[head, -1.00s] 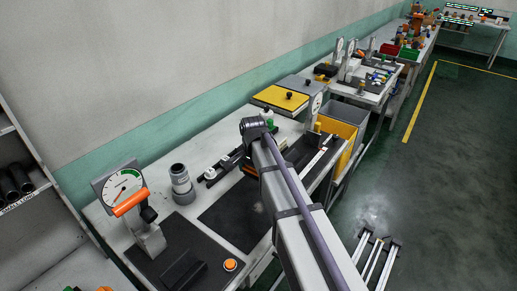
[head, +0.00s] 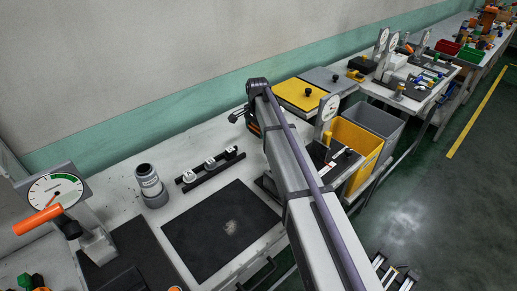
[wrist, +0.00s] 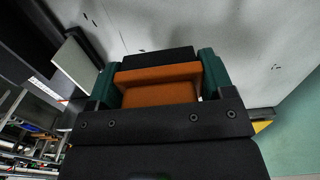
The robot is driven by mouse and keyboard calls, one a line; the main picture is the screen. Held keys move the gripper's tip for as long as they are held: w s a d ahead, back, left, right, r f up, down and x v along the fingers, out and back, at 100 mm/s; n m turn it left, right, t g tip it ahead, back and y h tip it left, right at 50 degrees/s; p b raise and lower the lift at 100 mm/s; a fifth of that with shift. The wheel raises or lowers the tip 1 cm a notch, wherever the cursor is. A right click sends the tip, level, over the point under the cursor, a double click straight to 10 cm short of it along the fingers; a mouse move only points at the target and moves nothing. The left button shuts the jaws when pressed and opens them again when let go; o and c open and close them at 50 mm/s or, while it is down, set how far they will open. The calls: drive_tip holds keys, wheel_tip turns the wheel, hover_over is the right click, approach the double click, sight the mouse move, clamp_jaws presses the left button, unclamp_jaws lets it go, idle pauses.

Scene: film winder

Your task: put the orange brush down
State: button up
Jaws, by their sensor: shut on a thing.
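The orange brush (wrist: 160,92) is between the green fingers of my gripper (wrist: 158,78) in the wrist view. The fingers are shut on its orange body, and its black part lies beyond them toward the pale bench surface. In the head view a small orange and black patch of the brush (head: 254,128) shows beside the end of my arm, above the back of the bench (head: 120,207). My arm hides most of the gripper there. I cannot tell whether the brush touches the bench.
A dark mat (head: 220,228) lies on the bench, with a black rack of small white pieces (head: 210,168) behind it. A grey cylinder (head: 150,184) and a dial gauge (head: 55,192) stand left. A yellow-lidded box (head: 301,94) and yellow bin (head: 354,150) are right.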

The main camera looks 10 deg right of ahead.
sight(258, 146)
wheel_tip(258, 146, down, 7)
drive_tip(key=b, duration=0.5)
drive_tip(key=shift+f, duration=0.1)
drive_tip(key=shift+d+r, duration=0.1)
drive_tip(key=shift+r, duration=0.2)
drive_tip(key=shift+f, duration=0.3)
drive_tip(key=o, duration=1)
drive_tip(key=shift+r, duration=0.1)
drive_tip(key=shift+o, duration=0.2)
drive_tip(key=shift+r, duration=0.15)
